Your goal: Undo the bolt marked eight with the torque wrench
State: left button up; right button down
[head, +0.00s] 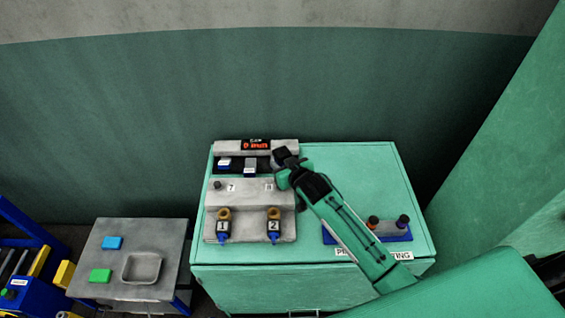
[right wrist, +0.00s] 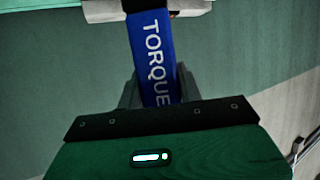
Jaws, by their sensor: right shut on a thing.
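My right gripper (head: 286,160) reaches in from the right and is at the right side of the grey press fixture (head: 240,190). In the right wrist view it is shut on the torque wrench, whose blue handle (right wrist: 153,45) reads TORQUE. The wrench's far end runs out of that view at the top, so its contact with a bolt cannot be seen. The label that looks like eight (head: 268,187) is beside my gripper; its bolt is hidden by my arm. The bolt by label seven (head: 217,185) shows at the left. My left gripper is not in view.
The fixture carries a red-lit display (head: 256,145) and two units marked 1 (head: 222,226) and 2 (head: 273,226). A blue rack (head: 394,236) with dark and red-topped items stands right. A grey side table (head: 111,236) at left holds blue and green blocks and a tray.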

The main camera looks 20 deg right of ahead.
aim_at(282, 151)
jog(key=p, duration=0.3)
jog(key=shift+s, duration=0.15)
dwell(4.4)
jog(key=shift+r, duration=0.1)
jog(key=shift+r+p, duration=0.7)
jog(key=shift+p, duration=0.15)
jog(key=shift+w+r+p, duration=0.2)
jog(key=shift+r+p, duration=0.85)
jog(key=shift+r, duration=1.5)
